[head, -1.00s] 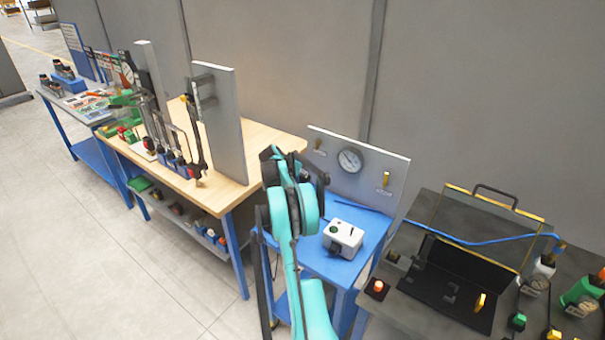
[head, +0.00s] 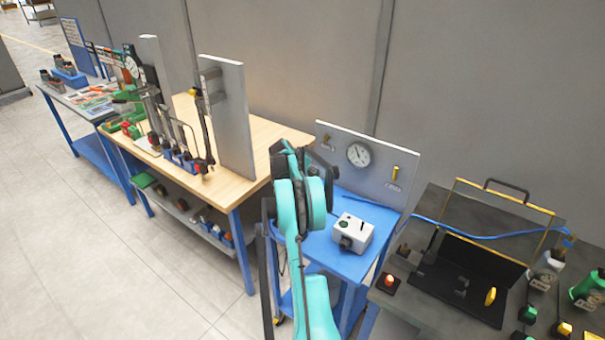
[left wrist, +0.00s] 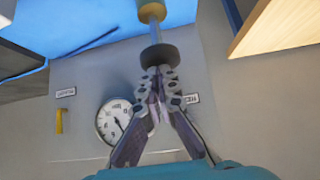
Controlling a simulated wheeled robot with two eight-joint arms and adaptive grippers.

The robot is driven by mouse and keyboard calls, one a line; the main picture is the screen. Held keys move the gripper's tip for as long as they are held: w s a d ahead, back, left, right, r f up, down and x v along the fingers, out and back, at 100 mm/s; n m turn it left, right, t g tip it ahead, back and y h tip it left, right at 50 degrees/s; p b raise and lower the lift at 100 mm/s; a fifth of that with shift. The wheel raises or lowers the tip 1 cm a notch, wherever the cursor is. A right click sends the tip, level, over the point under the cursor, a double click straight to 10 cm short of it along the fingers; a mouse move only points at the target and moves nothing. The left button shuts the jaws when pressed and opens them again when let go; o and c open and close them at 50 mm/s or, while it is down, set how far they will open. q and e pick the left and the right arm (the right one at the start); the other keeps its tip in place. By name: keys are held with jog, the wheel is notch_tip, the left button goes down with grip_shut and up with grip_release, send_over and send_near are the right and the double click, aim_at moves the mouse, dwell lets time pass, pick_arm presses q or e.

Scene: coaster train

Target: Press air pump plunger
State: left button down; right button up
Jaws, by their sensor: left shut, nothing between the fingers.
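The air pump plunger (left wrist: 157,54) shows in the left wrist view as a dark round knob on a light rod, with a brass-coloured collar (left wrist: 151,12) toward the blue table top. My left gripper (left wrist: 158,75) is shut with nothing between its fingers. Its fingertips are right at the knob, overlapping its near edge in the picture; I cannot tell whether they touch. In the head view my left arm hides the plunger and the fingertips. A round gauge (head: 358,153) sits on the grey back panel (head: 395,160), and it also shows in the left wrist view (left wrist: 115,120).
A white box (head: 353,231) stands on the blue table (head: 330,255). A wooden bench (head: 235,190) with an upright grey plate (head: 232,120) is to the left. A dark workbench (head: 415,310) with a black open case (head: 460,285) is to the right.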

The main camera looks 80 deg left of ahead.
pick_arm(q)
jog(key=v, duration=0.9)
jog(key=shift+p, duration=0.35)
pick_arm(e)
jog(key=shift+w+r, duration=0.3)
jog(key=shift+w, duration=0.05)
pick_arm(q)
jog(key=shift+s, duration=0.1)
pick_arm(e)
jog(key=shift+s, duration=0.1)
dwell(0.5)
pick_arm(q)
notch_tip(320, 180, up, 5)
jog(key=b, duration=0.4)
jog(key=shift+r, duration=0.25)
pick_arm(e)
notch_tip(320, 180, down, 4)
jog(key=shift+f, duration=0.15)
